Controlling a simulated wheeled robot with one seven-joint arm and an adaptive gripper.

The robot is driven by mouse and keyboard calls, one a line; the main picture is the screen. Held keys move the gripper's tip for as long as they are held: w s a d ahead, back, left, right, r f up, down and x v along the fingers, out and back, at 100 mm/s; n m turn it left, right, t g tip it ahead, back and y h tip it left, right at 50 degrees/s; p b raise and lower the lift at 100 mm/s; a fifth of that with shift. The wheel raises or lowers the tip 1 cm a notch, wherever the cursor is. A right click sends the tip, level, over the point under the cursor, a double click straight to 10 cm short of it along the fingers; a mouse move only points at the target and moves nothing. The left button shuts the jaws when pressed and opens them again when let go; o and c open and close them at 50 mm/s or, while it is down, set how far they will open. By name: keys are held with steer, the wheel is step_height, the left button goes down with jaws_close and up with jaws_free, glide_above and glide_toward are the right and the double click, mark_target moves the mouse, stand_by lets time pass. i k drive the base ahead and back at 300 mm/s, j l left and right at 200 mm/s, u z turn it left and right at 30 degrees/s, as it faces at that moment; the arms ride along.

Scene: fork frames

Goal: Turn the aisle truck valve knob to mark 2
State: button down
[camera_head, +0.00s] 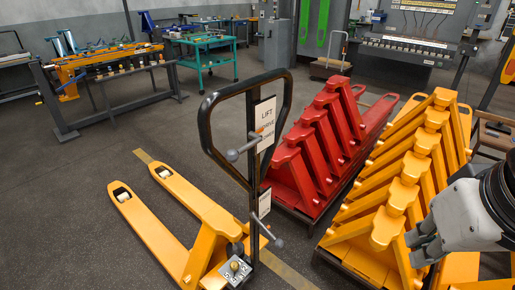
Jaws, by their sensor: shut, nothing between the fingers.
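A yellow pallet truck (207,228) stands on the floor at the lower left, with a black loop handle (204,110) rising upright. Low on its mast is a small grey plate with markings (241,279), and a small brass-coloured knob (235,267) sits on it. The marks are too small to read, so I cannot tell where the knob points. Two grey ball-ended levers stick out from the mast. My gripper (413,246) is at the right edge, shut and empty, well apart from the knob and in front of the yellow frames.
Red stacked frames (310,150) and yellow stacked frames (405,190) stand right of the truck, between its mast and my gripper. A workbench (110,75) and a teal cart (208,48) are at the back left. The floor left of the truck is open.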

mark_target(234, 265)
steer(key=u, duration=0.75)
steer(key=i, duration=0.3)
steer(key=j+u, duration=0.35)
steer(key=i, duration=0.05)
